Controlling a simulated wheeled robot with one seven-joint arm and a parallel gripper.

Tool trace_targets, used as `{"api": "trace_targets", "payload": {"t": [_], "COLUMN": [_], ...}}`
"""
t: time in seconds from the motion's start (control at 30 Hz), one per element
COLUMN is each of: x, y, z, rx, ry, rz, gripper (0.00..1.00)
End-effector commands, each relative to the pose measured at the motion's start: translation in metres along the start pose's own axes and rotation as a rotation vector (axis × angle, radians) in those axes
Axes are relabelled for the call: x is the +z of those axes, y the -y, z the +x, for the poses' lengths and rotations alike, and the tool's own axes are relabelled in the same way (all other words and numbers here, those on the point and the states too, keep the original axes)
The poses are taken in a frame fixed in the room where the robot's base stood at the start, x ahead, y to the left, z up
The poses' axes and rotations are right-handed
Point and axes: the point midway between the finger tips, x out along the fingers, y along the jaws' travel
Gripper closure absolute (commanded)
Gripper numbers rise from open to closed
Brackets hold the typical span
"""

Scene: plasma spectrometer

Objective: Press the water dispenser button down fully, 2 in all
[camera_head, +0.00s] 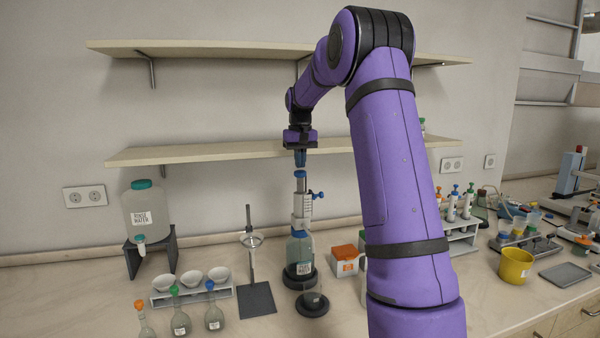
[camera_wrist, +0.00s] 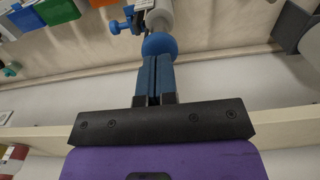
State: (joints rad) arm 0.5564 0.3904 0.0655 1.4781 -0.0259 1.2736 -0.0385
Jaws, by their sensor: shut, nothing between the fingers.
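The water dispenser (camera_head: 302,205) is a bottle-top pump on a labelled bottle (camera_head: 299,252) with a blue collar. Its round blue button (camera_head: 300,174) is on top, and it also shows in the wrist view (camera_wrist: 159,43). My gripper (camera_head: 300,164) points straight down above the button, its blue fingers together and empty. In the head view a small gap seems to show between the fingertips and the button. In the wrist view the fingertips (camera_wrist: 155,58) overlap the button's edge, so contact cannot be told there.
A rinse water tank (camera_head: 148,212) stands on the left, with flasks and white bowls in front. A metal stand (camera_head: 252,250) is left of the dispenser; an orange box (camera_head: 345,258) is right. A wall shelf (camera_head: 210,152) runs behind my wrist.

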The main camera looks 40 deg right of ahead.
Motion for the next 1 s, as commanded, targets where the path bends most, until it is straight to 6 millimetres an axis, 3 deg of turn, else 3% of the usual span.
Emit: {"api": "trace_targets", "payload": {"t": [1.0], "x": [0.000], "y": [0.000], "z": [0.025], "rx": [0.000], "ry": [0.002], "rz": [0.001], "gripper": [1.00]}}
